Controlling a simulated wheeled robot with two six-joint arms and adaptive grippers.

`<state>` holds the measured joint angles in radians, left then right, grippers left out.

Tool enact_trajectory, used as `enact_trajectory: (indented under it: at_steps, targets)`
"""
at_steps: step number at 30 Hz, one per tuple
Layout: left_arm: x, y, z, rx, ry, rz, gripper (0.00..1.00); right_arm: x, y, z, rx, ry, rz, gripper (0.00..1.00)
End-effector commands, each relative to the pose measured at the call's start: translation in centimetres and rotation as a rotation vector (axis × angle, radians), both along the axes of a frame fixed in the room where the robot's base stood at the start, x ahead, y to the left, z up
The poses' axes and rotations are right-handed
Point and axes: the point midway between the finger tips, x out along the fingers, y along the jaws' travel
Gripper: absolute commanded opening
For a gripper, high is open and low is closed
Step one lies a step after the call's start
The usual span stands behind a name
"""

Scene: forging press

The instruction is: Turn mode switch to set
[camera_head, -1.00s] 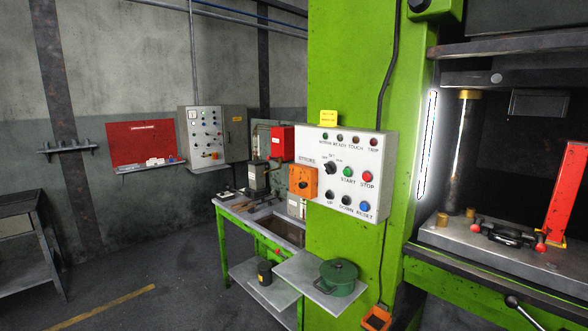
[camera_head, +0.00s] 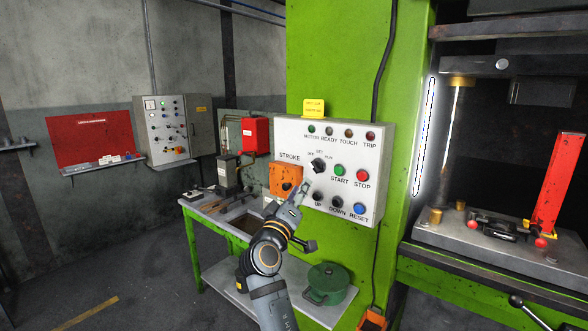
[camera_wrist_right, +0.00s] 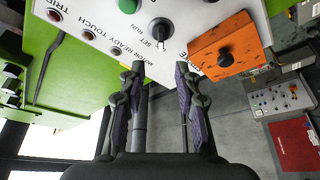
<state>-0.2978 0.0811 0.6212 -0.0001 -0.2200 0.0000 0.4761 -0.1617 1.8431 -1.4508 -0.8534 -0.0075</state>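The mode switch is a black rotary knob (camera_head: 318,166) on the light control panel (camera_head: 378,185), with SET printed above it and RUN to its right. It also shows in the right wrist view (camera_wrist_right: 160,31), where a pale mark on the knob faces the gripper, beside SET. My right gripper (camera_head: 304,190) is just below and left of the knob in the head view. In the wrist view the fingers (camera_wrist_right: 160,70) are apart and empty, with the knob beyond the gap between their tips, not touched. My left gripper is out of view.
An orange STROKE box (camera_head: 285,179) sits left of the knob. The green START button (camera_head: 339,170), red STOP button (camera_head: 363,175) and lower buttons are close on the right. A green pot (camera_head: 328,283) stands on the shelf below.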

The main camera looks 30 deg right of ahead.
Motion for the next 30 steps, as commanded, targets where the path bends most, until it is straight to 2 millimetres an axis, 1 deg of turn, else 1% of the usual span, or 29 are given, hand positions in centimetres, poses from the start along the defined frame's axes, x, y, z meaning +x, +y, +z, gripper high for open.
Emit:
enact_trajectory:
  at_steps: [2,5,12,15,18,22,28,29,30]
  targets:
    - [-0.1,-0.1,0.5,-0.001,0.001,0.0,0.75,0.3,-0.3,0.3,-0.003,0.002,0.001,0.33]
    - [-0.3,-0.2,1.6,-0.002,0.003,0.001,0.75,1.3,-1.4,1.0,-0.006,0.003,0.001,0.33]
    - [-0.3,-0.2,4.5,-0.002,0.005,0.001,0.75,4.4,-5.3,2.5,-0.005,0.006,0.002,0.33]
    - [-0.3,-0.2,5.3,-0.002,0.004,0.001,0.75,5.4,-6.5,2.7,-0.002,0.006,0.003,0.33]
    - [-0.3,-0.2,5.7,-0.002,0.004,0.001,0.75,6.1,-7.3,2.8,-0.002,0.005,0.003,0.33]
    - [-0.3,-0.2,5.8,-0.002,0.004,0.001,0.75,6.4,-7.8,2.7,0.0,0.004,0.003,0.33]
    - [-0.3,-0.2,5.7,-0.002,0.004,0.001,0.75,6.5,-7.8,2.6,0.0,0.004,0.004,0.33]
    - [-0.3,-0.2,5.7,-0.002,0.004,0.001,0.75,6.5,-7.8,2.6,0.0,0.004,0.004,0.32]
    - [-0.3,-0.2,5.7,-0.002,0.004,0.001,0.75,6.5,-7.8,2.6,0.0,0.004,0.004,0.26]
